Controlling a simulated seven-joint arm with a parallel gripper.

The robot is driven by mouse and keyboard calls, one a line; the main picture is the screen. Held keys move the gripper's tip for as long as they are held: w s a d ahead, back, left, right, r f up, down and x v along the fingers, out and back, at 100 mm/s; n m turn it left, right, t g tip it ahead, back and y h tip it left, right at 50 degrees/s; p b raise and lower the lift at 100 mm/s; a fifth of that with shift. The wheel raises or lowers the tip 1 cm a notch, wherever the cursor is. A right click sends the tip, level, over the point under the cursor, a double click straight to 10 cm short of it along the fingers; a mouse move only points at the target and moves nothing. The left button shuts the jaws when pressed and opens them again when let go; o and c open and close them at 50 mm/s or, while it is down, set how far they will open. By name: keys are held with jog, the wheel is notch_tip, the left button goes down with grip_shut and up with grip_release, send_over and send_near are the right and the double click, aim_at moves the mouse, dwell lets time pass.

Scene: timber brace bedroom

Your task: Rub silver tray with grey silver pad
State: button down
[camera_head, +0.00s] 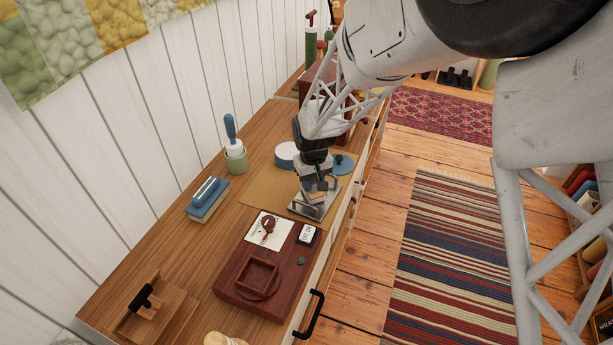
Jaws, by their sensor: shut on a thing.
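The silver tray (302,209) lies on a tan mat on the dresser top, near the front edge. It is small, flat and shiny. My gripper (317,184) is right above the tray, pointing down, with its fingers close over it. It is shut on a small pad, which I take to be the grey silver pad. The fingers hide most of the pad, and its colour is hard to make out. I cannot tell whether the pad touches the tray or is just above it.
The tan mat (262,196) also bears a round white tin (287,154) and a blue disc (342,164). Left stand a green cup (236,161) with a blue-handled brush and a blue-handled block (207,197). A dark red board (247,290) and white card (268,231) lie nearer.

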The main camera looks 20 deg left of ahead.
jog(key=shift+s+d, duration=0.1)
jog(key=shift+d, duration=0.8)
jog(key=shift+s+d+r, duration=0.1)
jog(key=shift+s+d, duration=0.05)
jog(key=shift+d, duration=1.35)
jog(key=shift+a, duration=1.35)
jog(key=shift+a+f, duration=0.2)
jog(key=shift+a, duration=0.15)
jog(key=shift+w+a+r, duration=0.15)
jog(key=shift+w+a, duration=0.05)
jog(key=shift+a, duration=0.85)
jog(key=shift+w+a+r, duration=0.1)
jog(key=shift+w+a, duration=0.1)
jog(key=shift+a, duration=0.85)
notch_tip(320, 180, up, 8)
jog(key=shift+f, duration=0.1)
